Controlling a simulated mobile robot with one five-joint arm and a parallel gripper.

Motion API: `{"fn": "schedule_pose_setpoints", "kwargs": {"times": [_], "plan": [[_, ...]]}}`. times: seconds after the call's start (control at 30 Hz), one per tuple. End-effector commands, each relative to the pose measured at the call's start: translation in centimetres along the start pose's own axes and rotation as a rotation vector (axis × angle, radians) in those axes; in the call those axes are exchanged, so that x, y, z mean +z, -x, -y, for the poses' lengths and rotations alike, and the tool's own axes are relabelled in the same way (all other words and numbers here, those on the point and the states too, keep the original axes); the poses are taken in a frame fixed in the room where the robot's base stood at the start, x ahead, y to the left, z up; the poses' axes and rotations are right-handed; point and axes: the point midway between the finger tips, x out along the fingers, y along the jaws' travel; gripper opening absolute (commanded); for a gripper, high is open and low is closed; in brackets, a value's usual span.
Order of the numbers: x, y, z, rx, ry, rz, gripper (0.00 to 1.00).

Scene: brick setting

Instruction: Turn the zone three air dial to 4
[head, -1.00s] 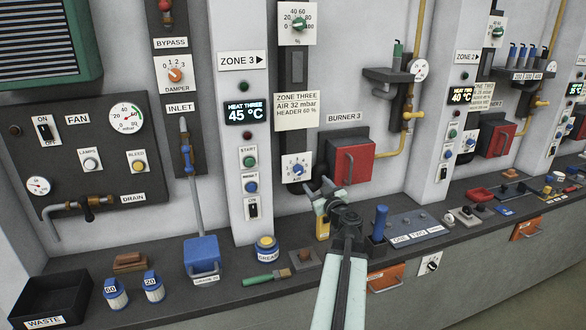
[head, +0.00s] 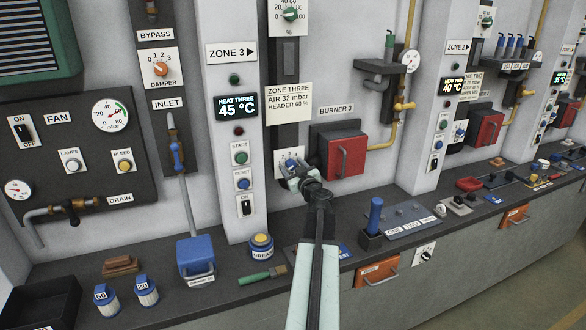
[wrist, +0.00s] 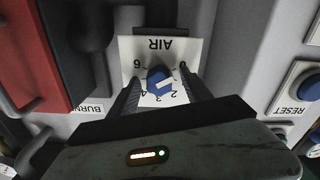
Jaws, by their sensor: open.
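The zone three air dial is a blue knob (wrist: 159,80) with a white pointer line on a white plate (wrist: 138,48) marked AIR, upside down in the wrist view. Digits such as 6, 3 and 2 show around it; the exact setting is hard to read. My gripper (wrist: 160,84) is open, with one dark finger on each side of the knob; I cannot tell whether they touch it. In the head view my gripper (head: 292,180) is in front of the dial plate (head: 289,155) and hides most of it.
The red burner box (head: 340,150) with its handle stands close to the right of the dial. The start and reset button column (head: 241,180) is at its left. A blue-handled tool (head: 375,215) stands upright on the counter below.

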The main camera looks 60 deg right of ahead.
Motion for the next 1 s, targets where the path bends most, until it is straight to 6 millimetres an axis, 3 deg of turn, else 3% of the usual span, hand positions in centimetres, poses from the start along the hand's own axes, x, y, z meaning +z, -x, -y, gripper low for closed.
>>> {"fn": "schedule_pose_setpoints", "kwargs": {"times": [0.2,0.4,0.73,1.0], "plan": [[0.01,-0.03,-0.04,0.001,0.000,0.000,0.54],[0.02,0.00,-0.06,0.001,0.000,0.000,0.00],[0.02,0.01,-0.13,0.001,-0.041,0.000,0.00],[-0.01,-0.05,-0.18,0.001,-0.209,-0.001,0.00]]}}
